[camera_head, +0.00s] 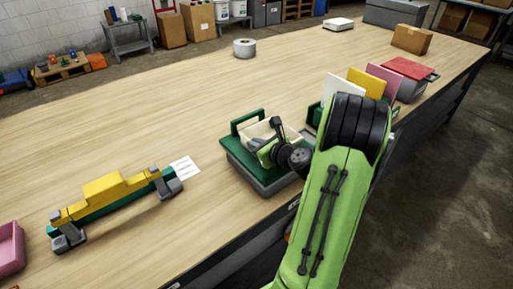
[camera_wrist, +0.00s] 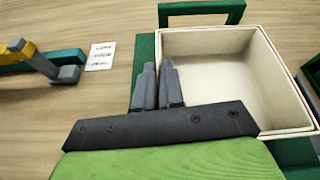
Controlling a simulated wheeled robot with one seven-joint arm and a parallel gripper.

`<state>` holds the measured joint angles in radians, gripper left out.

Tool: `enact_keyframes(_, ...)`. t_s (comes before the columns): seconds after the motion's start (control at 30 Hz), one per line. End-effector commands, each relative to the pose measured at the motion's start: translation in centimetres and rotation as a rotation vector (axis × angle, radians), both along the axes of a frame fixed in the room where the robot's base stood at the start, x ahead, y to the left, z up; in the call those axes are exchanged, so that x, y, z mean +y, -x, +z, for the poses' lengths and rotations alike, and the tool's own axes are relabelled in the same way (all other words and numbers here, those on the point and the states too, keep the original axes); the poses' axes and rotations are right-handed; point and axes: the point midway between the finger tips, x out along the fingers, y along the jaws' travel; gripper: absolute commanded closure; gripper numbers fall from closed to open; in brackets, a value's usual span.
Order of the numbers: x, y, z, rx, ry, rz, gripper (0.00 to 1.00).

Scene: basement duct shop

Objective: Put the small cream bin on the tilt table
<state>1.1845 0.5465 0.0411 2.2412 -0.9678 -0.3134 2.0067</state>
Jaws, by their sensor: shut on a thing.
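The small cream bin (camera_head: 256,131) is on or just above the green top of a low unit with a grey base, which looks like the tilt table (camera_head: 238,152). The finger hold partly hides that wall. I cannot tell whether the bin's underside touches the plate.
A green bar (camera_head: 247,116) rises at the unit's far side. Right of it stands a rack with white, yellow and pink panels (camera_head: 366,84). A yellow and teal fixture (camera_head: 110,195) lies left, with a white card (camera_head: 186,167) beside it. The middle of the bench is clear.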

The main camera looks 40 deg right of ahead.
Motion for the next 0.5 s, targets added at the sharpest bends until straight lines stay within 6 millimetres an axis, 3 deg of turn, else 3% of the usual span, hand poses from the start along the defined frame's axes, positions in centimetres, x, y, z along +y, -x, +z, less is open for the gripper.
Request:
enact_keyframes(0.13, 0.01, -0.01, -0.04, 0.0, 0.0, 0.0, 1.0)
enact_keyframes(0.17, 0.01, 0.02, -0.07, 0.001, -0.001, 0.0, 0.89)
enact_keyframes(0.3, 0.01, 0.01, -0.01, 0.001, -0.001, 0.0, 0.67)
enact_keyframes(0.5, 0.01, 0.01, 0.0, 0.001, -0.001, 0.0, 0.66)
